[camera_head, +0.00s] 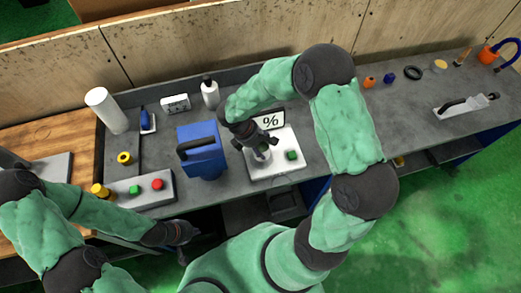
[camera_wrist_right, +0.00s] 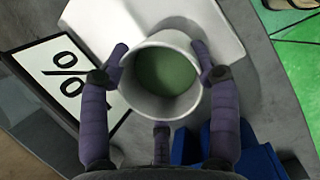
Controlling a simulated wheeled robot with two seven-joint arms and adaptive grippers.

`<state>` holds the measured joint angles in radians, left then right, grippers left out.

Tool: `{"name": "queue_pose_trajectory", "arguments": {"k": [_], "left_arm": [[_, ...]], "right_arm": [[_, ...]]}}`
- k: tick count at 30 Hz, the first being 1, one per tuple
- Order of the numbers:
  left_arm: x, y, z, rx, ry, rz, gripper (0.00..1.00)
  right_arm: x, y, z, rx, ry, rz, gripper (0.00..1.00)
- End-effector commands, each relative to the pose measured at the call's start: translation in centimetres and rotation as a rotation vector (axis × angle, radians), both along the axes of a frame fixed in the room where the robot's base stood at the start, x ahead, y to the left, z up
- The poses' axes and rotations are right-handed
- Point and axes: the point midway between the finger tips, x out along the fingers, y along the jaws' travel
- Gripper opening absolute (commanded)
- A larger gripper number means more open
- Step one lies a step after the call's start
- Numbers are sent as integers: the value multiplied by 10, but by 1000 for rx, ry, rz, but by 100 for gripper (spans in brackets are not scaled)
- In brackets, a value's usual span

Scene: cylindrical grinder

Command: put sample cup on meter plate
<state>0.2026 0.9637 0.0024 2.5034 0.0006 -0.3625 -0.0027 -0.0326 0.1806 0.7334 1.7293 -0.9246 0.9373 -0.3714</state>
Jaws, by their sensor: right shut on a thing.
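The sample cup (camera_wrist_right: 163,78) is a whitish round cup with green contents. It sits between the fingers of my right gripper (camera_wrist_right: 160,72), which is shut on it. In the head view my right gripper (camera_head: 261,150) is over the left part of the white meter (camera_head: 275,174), and the cup (camera_head: 262,155) is mostly hidden there. I cannot tell if its base touches the meter plate.
A blue handled box (camera_head: 204,163) stands close left of the meter. A white bottle (camera_head: 210,93) and a paper roll (camera_head: 106,110) stand behind. A control box (camera_head: 146,190) with green and red buttons lies front left. The bench right of my right arm has free room.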

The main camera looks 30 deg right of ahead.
Motion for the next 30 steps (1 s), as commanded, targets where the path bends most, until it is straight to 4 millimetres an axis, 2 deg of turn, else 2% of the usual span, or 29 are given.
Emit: {"name": "queue_pose_trajectory", "arguments": {"k": [1, 5, 13, 14, 16, 17, 27, 30], "left_arm": [[0, 0, -2, 0, 0, 0, 0], [0, 0, -4, 0, 0, 0, 0], [0, 0, -4, 0, 0, 0, 0], [0, 0, -4, 0, 0, 0, 0], [0, 0, -4, 0, 0, 0, 0], [0, 0, -4, 0, 0, 0, 0], [0, 0, -4, 0, 0, 0, 0], [0, 0, -2, 0, 0, 0, 0]], "right_arm": [[-3, 0, -10, 0, 7, 0, 25], [-2, 0, -26, 0, 5, 0, 25], [-2, 0, -28, 0, 4, 1, 25], [-2, 0, -28, 0, 4, 1, 65], [-2, 0, -28, 0, 4, 1, 84], [-2, 0, -28, 0, 4, 1, 87], [-2, 0, -27, 0, 3, 1, 87], [-1, 2, -21, 0, 2, 1, 87]]}}
